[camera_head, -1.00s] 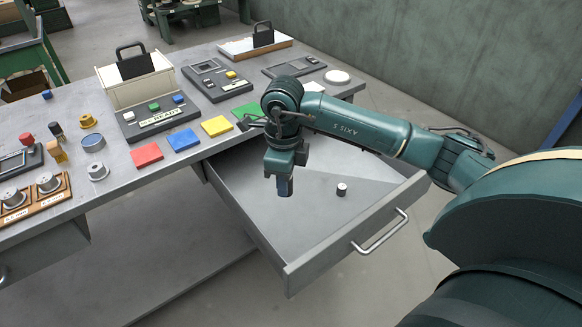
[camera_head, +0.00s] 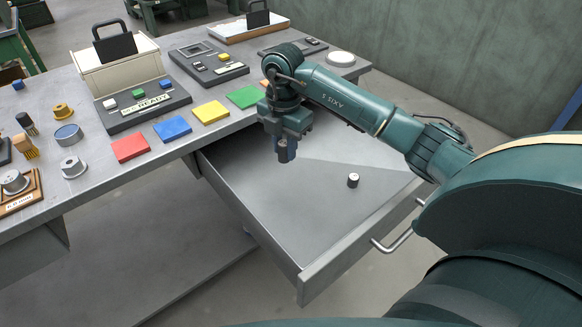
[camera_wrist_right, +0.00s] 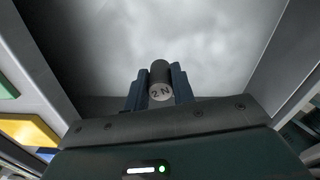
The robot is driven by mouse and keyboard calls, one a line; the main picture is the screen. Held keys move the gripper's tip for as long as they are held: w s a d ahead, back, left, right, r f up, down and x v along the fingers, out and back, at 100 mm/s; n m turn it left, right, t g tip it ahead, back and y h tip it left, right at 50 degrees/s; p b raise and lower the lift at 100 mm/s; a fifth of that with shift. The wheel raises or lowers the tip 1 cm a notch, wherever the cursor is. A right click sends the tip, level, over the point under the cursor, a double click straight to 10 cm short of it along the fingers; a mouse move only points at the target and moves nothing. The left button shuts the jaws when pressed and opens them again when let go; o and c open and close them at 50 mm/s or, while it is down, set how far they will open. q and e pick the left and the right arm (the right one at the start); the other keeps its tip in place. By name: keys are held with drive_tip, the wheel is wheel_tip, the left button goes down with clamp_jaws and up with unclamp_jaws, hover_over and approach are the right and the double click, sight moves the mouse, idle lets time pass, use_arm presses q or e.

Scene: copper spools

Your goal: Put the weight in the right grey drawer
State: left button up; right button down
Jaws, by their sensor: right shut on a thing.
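The right grey drawer (camera_head: 312,279) is pulled open below the table. My right gripper (camera_head: 286,153) points down over the inside of the drawer, toward its left side. In the right wrist view, its blue fingers are shut on a small grey cylindrical weight (camera_wrist_right: 161,92) marked "2 N", with the drawer floor behind it. In the head view the held weight is mostly hidden by the fingers. Another small dark cylinder with a light top (camera_head: 353,180) stands on the drawer floor, to the right of my gripper and apart from it. My left gripper is not in view.
The table (camera_head: 100,192) carries red (camera_head: 130,148), blue (camera_head: 172,128), yellow (camera_head: 211,112) and green (camera_head: 243,97) squares near its edge. A button panel (camera_head: 140,108), a cream box (camera_head: 125,70) and several metal parts stand behind and left. The drawer handle (camera_head: 392,241) sticks out.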

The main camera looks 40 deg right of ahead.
sight(285, 162)
wheel_tip(285, 162, down, 5)
drive_tip(key=shift+r, duration=0.1)
drive_tip(key=shift+f, duration=0.65)
use_arm(q)
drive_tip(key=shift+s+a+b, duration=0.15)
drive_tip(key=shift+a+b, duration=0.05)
drive_tip(key=shift+b, duration=0.2)
use_arm(e)
drive_tip(key=shift+f, duration=1.75)
drive_tip(key=shift+f, duration=0.1)
drive_tip(key=c, duration=1.2)
unclamp_jaws()
drive_tip(key=shift+o, duration=0.2)
